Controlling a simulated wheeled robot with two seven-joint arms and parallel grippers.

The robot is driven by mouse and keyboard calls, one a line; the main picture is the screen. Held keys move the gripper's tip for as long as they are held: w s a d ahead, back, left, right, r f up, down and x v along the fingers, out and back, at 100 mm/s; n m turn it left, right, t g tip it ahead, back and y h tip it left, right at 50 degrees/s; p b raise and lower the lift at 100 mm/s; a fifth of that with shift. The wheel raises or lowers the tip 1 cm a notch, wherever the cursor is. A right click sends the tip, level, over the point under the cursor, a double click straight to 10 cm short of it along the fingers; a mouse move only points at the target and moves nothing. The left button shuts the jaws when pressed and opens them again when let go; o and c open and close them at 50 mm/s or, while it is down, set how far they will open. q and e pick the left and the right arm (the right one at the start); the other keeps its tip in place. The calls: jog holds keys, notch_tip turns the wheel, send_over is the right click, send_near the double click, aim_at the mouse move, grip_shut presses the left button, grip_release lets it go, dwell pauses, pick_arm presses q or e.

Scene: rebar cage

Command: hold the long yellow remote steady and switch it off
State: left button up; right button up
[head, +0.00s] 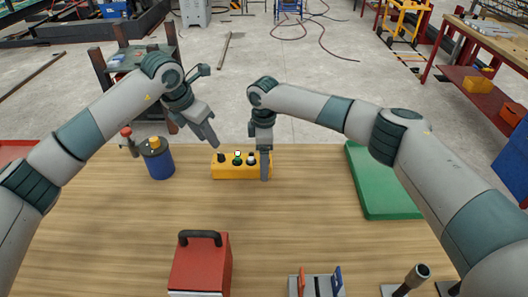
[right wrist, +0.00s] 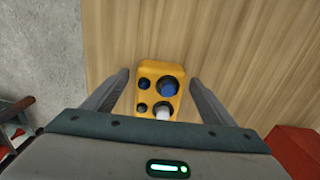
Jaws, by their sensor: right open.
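The long yellow remote (head: 228,172) lies on the wooden table near its far edge, with dark, green and white round controls along its top. In the right wrist view the yellow remote (right wrist: 152,72) lies between my spread fingers, with blue, dark and white controls facing the camera. My right gripper (right wrist: 159,78) is open, with clear gaps on both sides of the remote. In the head view my right gripper (head: 265,178) is at the remote's right end, pointing down. My left gripper (head: 212,142) is above and left of the remote, apart from it; its finger gap cannot be made out.
A blue canister (head: 159,164) with a yellow top stands left of the remote. A green mat (head: 385,190) lies at right. A red box (head: 202,268) with a black handle and a small rack (head: 316,284) stand in front. The table between is clear.

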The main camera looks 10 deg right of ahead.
jog(key=shift+f, duration=0.2)
jog(key=c, duration=1.2)
pick_arm(q)
jog(key=shift+o, duration=0.9)
pick_arm(e)
jog(key=shift+c, duration=1.3)
pick_arm(q)
jog(key=w+d+r+m+g+y, duration=0.1)
jog(key=m, duration=0.1)
jog(key=w+d+r+m+g+y, duration=0.1)
jog(key=w+d+r+m, duration=0.1)
jog(key=shift+r+g+y, duration=0.1)
jog(key=shift+g+y, duration=0.3)
